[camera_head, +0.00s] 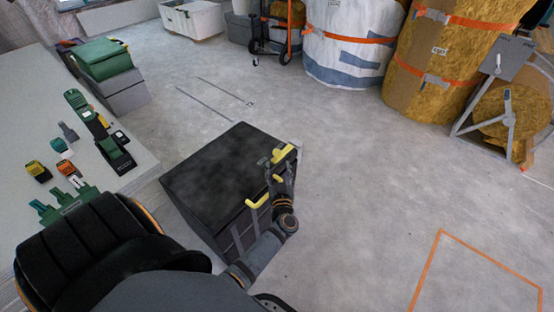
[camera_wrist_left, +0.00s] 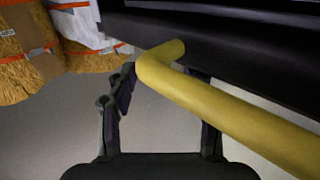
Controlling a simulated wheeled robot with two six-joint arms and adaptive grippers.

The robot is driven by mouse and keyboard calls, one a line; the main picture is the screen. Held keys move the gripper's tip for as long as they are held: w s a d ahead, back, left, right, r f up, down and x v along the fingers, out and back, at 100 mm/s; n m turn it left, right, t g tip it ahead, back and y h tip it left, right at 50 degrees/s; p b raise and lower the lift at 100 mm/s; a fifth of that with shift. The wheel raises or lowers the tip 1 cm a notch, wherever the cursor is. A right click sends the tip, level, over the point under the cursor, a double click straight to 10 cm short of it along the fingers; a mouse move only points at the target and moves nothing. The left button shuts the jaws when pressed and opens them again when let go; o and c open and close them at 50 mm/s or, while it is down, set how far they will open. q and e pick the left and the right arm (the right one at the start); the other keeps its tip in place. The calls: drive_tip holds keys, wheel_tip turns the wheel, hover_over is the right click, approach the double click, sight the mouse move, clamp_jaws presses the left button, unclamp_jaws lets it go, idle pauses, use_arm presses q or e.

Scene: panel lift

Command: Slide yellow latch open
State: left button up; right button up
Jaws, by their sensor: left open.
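A black case (camera_head: 215,170) stands on the floor. A yellow latch (camera_head: 284,153) sits at its far right top corner. Yellow handle parts (camera_head: 258,202) show along its right side, partly hidden by my gripper. My left gripper (camera_head: 282,172) is open at that side, just in front of the latch in the picture. In the left wrist view a bent yellow bar (camera_wrist_left: 225,105) crosses close to the camera, over the right finger of the open gripper (camera_wrist_left: 164,78). Its bent end lies between the fingers. I cannot tell whether they touch. My right gripper is out of view.
A light table (camera_head: 30,110) at the left carries several tools and green parts. A green box (camera_head: 103,60) sits on a grey one beside it. Large wrapped rolls (camera_head: 350,40) and a hand truck (camera_head: 262,35) stand at the back. The floor right of the case is clear.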

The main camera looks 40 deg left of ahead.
use_arm(q)
drive_tip(key=v, duration=0.6)
drive_tip(key=shift+s+d, duration=0.15)
drive_tip(key=shift+s, duration=0.05)
